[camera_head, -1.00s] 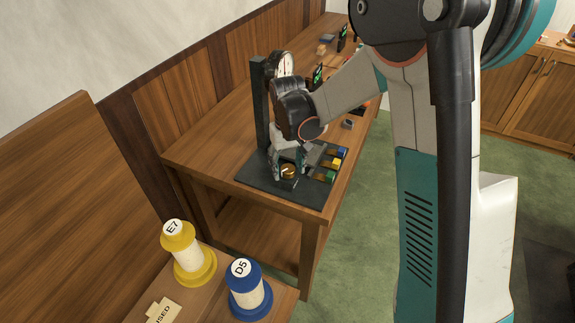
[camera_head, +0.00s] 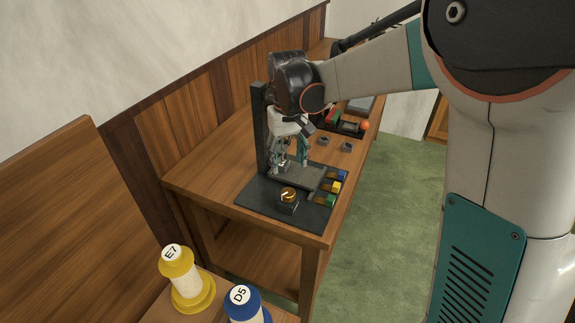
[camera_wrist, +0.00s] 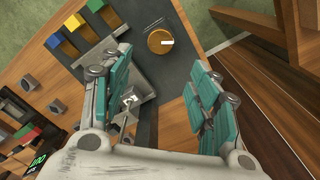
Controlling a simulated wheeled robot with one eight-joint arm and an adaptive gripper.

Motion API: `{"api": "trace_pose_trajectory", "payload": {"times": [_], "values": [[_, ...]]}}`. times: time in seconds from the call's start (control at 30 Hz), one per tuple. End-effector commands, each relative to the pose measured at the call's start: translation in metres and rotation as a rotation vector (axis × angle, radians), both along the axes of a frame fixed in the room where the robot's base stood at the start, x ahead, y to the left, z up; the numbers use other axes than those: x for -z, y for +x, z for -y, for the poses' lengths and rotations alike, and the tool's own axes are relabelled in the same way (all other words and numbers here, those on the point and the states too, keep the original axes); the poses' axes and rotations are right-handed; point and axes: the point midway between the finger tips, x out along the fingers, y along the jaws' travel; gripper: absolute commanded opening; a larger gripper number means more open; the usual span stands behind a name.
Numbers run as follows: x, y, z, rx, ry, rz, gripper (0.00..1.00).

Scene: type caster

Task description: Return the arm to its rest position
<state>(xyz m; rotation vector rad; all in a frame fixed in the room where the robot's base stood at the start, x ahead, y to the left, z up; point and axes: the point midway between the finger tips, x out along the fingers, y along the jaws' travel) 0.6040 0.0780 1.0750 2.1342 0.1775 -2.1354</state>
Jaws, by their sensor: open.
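My gripper (camera_head: 290,160) hangs over the dark machine base (camera_head: 262,202) on the wooden table, pointing down beside the black upright post (camera_head: 258,130). In the wrist view my gripper (camera_wrist: 168,88) has its teal-padded fingers spread apart with nothing held between them. A brass round piece (camera_head: 289,193) sits on a small block at the front of the base, apart from the fingers. It also shows in the wrist view (camera_wrist: 160,41), beyond the fingertips. My arm reaches in from the right; its forearm hides part of the table's far end.
Blue (camera_head: 341,176), yellow (camera_head: 335,187) and green (camera_head: 330,200) blocks line the base's right edge. Grey nut-like pieces (camera_head: 346,146) lie farther back. A yellow spool (camera_head: 186,282) and a blue spool (camera_head: 247,306) stand in front. Green floor (camera_head: 390,220) is open at right.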

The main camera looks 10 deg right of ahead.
Motion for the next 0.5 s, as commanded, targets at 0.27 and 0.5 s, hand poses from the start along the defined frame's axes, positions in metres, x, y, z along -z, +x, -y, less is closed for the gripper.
{"api": "trace_pose_trajectory", "payload": {"times": [0.27,0.5], "values": [[-0.0005,0.0,0.0,0.0,0.0,0.0,0.55],[-0.004,-0.0035,0.0017,0.003,0.001,0.008,0.55]]}}
